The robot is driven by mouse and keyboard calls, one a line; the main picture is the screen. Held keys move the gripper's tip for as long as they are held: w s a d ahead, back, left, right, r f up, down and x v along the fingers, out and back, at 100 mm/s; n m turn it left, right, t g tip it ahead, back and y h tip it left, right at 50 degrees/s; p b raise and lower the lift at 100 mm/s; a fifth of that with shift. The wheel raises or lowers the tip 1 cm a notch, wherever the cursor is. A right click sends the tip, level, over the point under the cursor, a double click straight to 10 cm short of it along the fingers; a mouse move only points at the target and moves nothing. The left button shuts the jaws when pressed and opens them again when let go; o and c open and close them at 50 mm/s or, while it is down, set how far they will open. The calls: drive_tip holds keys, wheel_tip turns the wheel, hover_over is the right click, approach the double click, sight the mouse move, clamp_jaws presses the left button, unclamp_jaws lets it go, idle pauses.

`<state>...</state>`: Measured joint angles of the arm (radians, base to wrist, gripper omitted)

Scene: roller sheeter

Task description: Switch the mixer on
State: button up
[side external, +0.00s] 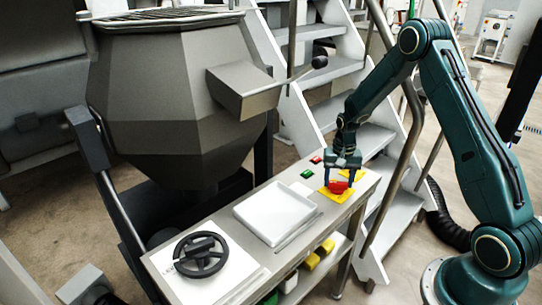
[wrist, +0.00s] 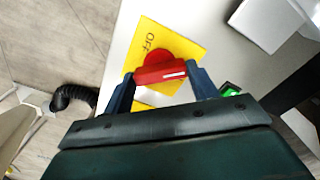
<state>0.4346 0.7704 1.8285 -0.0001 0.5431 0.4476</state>
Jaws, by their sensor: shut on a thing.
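A red rotary knob (wrist: 160,71) sits on a yellow plate (wrist: 152,36) marked OFF. In the side view the red knob (side external: 337,187) and the yellow plate (side external: 334,196) are at the right end of the grey bench. My gripper (wrist: 161,82) is shut on the knob's red handle, one finger at each end. A white mark shows near the handle's right end. In the side view my gripper (side external: 339,181) points down over the knob. The mixer (side external: 180,90) is a large grey faceted hopper at the back left.
A green button (side external: 307,174) and a red button (side external: 316,159) lie left of the yellow plate. A white tray (side external: 243,208) and a black handwheel (side external: 200,254) are further along the bench. Metal stairs with a handrail (side external: 411,100) rise close behind my arm.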

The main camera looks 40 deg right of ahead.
sight(338, 182)
drive_tip(key=m, duration=0.3)
drive_tip(key=shift+m, duration=0.3)
drive_tip(key=m, duration=0.4)
idle(0.4)
drive_tip(key=o, duration=1)
drive_tip(key=shift+r, duration=0.1)
wheel_tip(338, 182, up, 14)
